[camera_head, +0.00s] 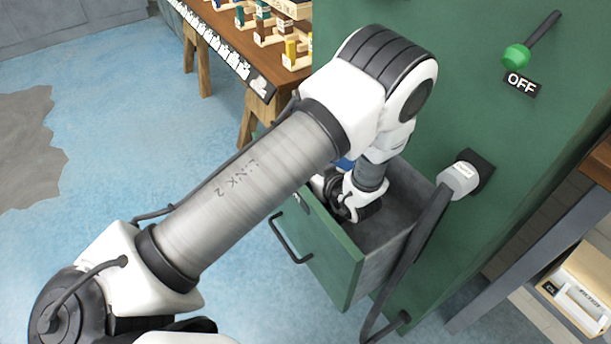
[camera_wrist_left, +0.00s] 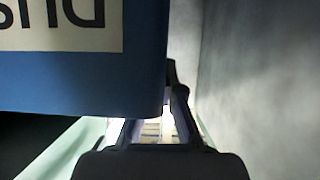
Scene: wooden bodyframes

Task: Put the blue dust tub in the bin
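The blue dust tub (camera_wrist_left: 85,85) fills the upper left of the left wrist view, very close, with a pale label of dark letters that read reversed. In the head view only a small blue patch (camera_head: 345,163) shows beside my wrist inside the open green drawer (camera_head: 329,250). My left gripper (camera_head: 345,198) reaches down into that drawer; it also shows in the left wrist view (camera_wrist_left: 160,128), right beside the tub. The tub hides part of the fingers, so I cannot tell whether they grip it. My right gripper and the bin are not in view.
The drawer juts from a green machine (camera_head: 450,90) with a green-tipped lever (camera_head: 517,57) and an OFF sign. A black hose (camera_head: 405,265) hangs by the drawer's right side. A wooden table (camera_head: 240,45) with small parts stands behind. The blue floor (camera_head: 130,110) at left is clear.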

